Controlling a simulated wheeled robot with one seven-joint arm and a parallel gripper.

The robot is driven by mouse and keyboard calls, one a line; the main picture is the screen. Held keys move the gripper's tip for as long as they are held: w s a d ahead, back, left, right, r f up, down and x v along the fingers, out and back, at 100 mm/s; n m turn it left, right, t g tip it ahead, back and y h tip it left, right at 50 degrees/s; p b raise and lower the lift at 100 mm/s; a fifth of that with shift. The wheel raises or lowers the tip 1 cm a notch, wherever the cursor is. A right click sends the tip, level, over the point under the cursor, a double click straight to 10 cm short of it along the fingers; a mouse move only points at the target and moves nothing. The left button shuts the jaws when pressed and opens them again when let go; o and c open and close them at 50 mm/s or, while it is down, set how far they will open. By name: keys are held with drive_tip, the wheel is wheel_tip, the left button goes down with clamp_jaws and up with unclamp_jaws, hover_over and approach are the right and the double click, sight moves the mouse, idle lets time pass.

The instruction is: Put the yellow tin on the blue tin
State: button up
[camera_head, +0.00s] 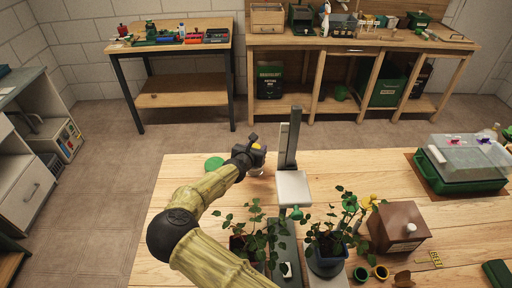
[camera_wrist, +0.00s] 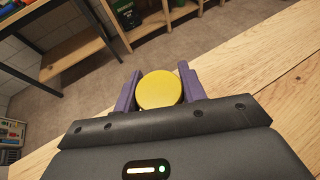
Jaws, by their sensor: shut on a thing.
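My gripper (camera_wrist: 160,92) is shut on the yellow tin (camera_wrist: 159,90), whose round yellow top shows between the two purple fingers in the wrist view. In the head view my gripper (camera_head: 257,152) is over the far left part of the wooden table, and only a small yellow patch of the tin (camera_head: 257,147) shows at it. Something small and pale shows just under the gripper; I cannot tell what it is. I cannot make out the blue tin in either view; my gripper and arm hide part of the table.
A grey upright post (camera_head: 290,140) with a pale platform (camera_head: 293,188) stands close right of my gripper. A green disc (camera_head: 214,163) lies to its left. Potted seedlings (camera_head: 325,240), a brown box (camera_head: 398,226) and a green tray with a clear cover (camera_head: 465,160) stand further right.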

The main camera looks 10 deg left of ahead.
drive_tip(key=shift+f, duration=0.1)
drive_tip(key=o, duration=1)
drive_tip(key=shift+r, duration=0.2)
drive_tip(key=b+v, duration=0.1)
drive_tip(key=v, duration=1.1)
drive_tip(key=shift+s+f, duration=0.1)
drive_tip(key=shift+f, duration=0.05)
